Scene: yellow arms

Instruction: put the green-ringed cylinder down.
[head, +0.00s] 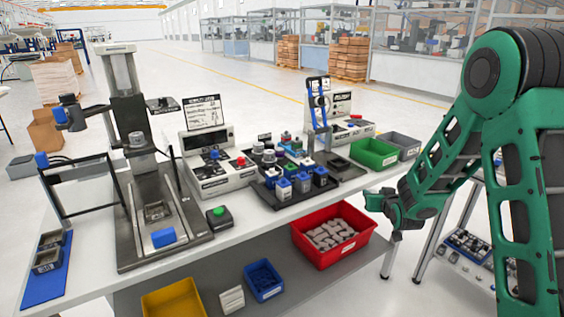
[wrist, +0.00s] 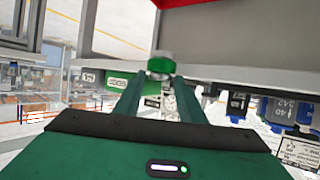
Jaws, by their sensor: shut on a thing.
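The green-ringed cylinder (wrist: 160,66) shows in the wrist view between the tips of my gripper (wrist: 158,82), a metallic piece with a green band. My gripper is shut on it. In the head view my gripper (head: 384,204) hangs in the air off the right end of the white table, right of the red bin. I cannot make out the cylinder in the head view. The white table (head: 275,217) carries a dark tray (head: 268,196) with several small cylinders and blue and green labelled blocks.
A green bin (head: 374,155) and a grey bin (head: 400,145) stand at the table's right end. A red bin (head: 333,236) of grey parts sits on the lower shelf. A press stand (head: 150,195) fills the table's left. The wrist view is upside down.

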